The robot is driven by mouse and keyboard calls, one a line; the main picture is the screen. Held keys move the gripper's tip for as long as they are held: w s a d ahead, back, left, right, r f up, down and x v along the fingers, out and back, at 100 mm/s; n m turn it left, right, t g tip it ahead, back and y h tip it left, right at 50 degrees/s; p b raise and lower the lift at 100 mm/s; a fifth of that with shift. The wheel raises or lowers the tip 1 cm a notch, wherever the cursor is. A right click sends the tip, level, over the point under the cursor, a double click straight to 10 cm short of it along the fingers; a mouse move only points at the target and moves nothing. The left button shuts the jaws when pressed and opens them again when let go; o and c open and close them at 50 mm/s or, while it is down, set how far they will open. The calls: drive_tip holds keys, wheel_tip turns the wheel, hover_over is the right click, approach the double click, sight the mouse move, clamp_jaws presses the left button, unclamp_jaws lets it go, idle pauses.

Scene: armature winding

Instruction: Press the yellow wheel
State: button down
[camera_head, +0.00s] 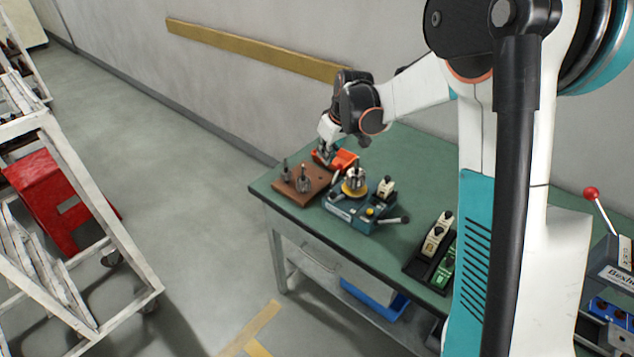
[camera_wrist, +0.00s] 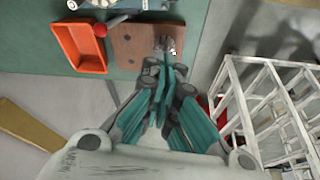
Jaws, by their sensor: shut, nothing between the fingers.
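A yellow wheel (camera_head: 354,189) lies flat on top of a blue-grey winding machine (camera_head: 343,208), with a metal armature standing on it. The same machine has a small yellow button (camera_head: 370,211) on its front and a dark lever to the right. My gripper (camera_head: 325,151) is shut and empty, pointing down behind the wooden board and beside the orange tray, to the upper left of the wheel and apart from it. In the wrist view my closed fingers (camera_wrist: 166,50) overlap the brown board. The wheel is not clearly visible in the wrist view.
The wooden board (camera_head: 316,181) holds upright metal parts left of the machine. An orange tray (camera_wrist: 94,65) sits beside it. A black holder (camera_head: 413,268) with several blocks stands farther right on the green table (camera_head: 384,245). A wall runs behind; a white rack (camera_head: 130,240) stands left.

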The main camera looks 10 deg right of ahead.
sight(331, 195)
drive_tip(key=shift+f, duration=0.1)
wheel_tip(331, 195, down, 10)
drive_tip(key=b, duration=0.4)
drive_tip(key=shift+s+d, duration=0.1)
drive_tip(key=shift+s, duration=0.2)
drive_tip(key=shift+s+d+n+y, duration=0.1)
drive_tip(key=shift+s+n+y, duration=0.2)
drive_tip(key=shift+s+n, duration=0.35)
idle(0.9)
drive_tip(key=shift+s+d+n+g+y, duration=0.25)
drive_tip(key=shift+s+n, duration=0.45)
drive_tip(key=shift+n, duration=0.25)
drive_tip(key=shift+s+d+n+g+y, duration=0.15)
drive_tip(key=shift+s+d+n+g, duration=0.1)
drive_tip(key=shift+s+n, duration=0.55)
drive_tip(key=shift+s+d, duration=0.2)
drive_tip(key=shift+s, duration=0.05)
drive_tip(key=shift+s, duration=0.1)
